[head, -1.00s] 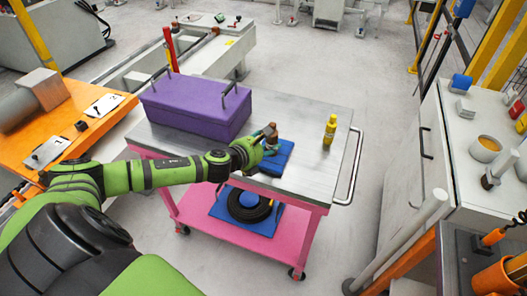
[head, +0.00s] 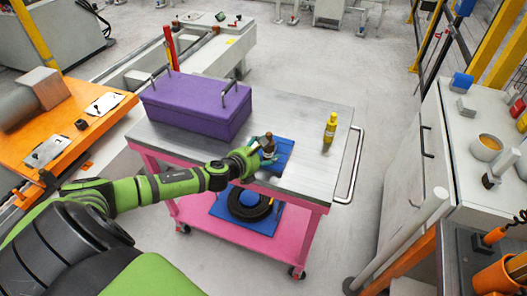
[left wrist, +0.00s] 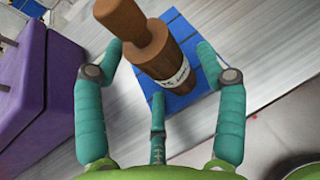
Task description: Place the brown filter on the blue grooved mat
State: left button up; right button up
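The brown filter (head: 268,138) is at the blue grooved mat (head: 281,156) on the cart's grey top. In the left wrist view the filter (left wrist: 168,62), with a narrow knob and a pale label, overlaps the mat (left wrist: 182,30); its foot appears to be on it, though contact is not clear. My left gripper (head: 263,150) is at the filter. In the left wrist view its teal fingers (left wrist: 160,62) are spread around the filter, with gaps at both sides. The fingers partly hide the mat. My right gripper is out of view.
A purple toolbox (head: 195,105) stands left of the mat on the cart. A yellow bottle (head: 330,128) stands to the right, with bare metal between. The cart's pink lower shelf (head: 262,243) holds a black ring (head: 250,212) on a blue mat. An orange table (head: 70,125) is at left.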

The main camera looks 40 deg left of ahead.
pick_arm(q)
jog(key=shift+r, duration=0.1)
jog(key=shift+s, duration=0.1)
jog(key=b+v, duration=0.1)
jog(key=v, duration=1)
jog(key=shift+s+r, duration=0.25)
jog(key=shift+s, duration=0.1)
